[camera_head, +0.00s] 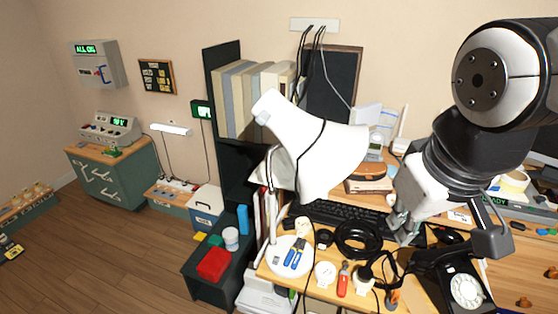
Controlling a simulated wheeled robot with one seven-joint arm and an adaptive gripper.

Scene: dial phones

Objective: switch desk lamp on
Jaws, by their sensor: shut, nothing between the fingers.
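The white desk lamp (313,148) stands at the left end of the desk, with a large cone shade, a thin stem and a round white base (290,256). Blue-handled tools lie on the base. A dark cord hangs over the shade. I see no clear glow and cannot make out a switch; the inside of the shade is hidden. My gripper (403,232) is shut and empty, right of the lamp and apart from it, over the right end of the keyboard.
A black keyboard (345,217), a coiled black cable (358,239), a red-handled tool (343,279) and a round white piece (325,273) crowd the desk near the lamp. A black dial phone (455,281) sits front right. Books (252,99) stand on a shelf behind. Floor at left is open.

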